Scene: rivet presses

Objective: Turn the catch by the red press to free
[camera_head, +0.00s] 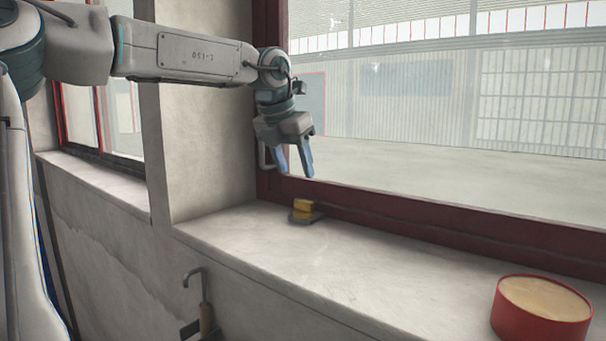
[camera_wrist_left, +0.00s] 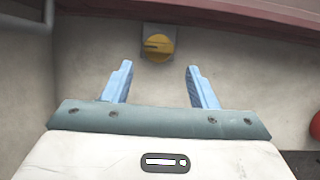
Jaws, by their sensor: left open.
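A yellow catch (camera_head: 303,208) on a dark base plate sits on the pale sill close to the red window frame. In the left wrist view the yellow catch (camera_wrist_left: 158,45) is a round knob with a dark slot or mark, just ahead of the fingers and centred between them. My left gripper (camera_head: 296,176) is open and empty, with blue fingers pointing down above the catch, apart from it. It also shows in the left wrist view (camera_wrist_left: 158,84). No press is clearly recognisable. My right gripper is out of view.
A red round tub (camera_head: 541,310) with a tan top stands on the sill at the right. A hooked metal handle (camera_head: 203,300) stands below the sill's front edge. The red window frame (camera_head: 420,222) runs behind the catch. The sill between catch and tub is clear.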

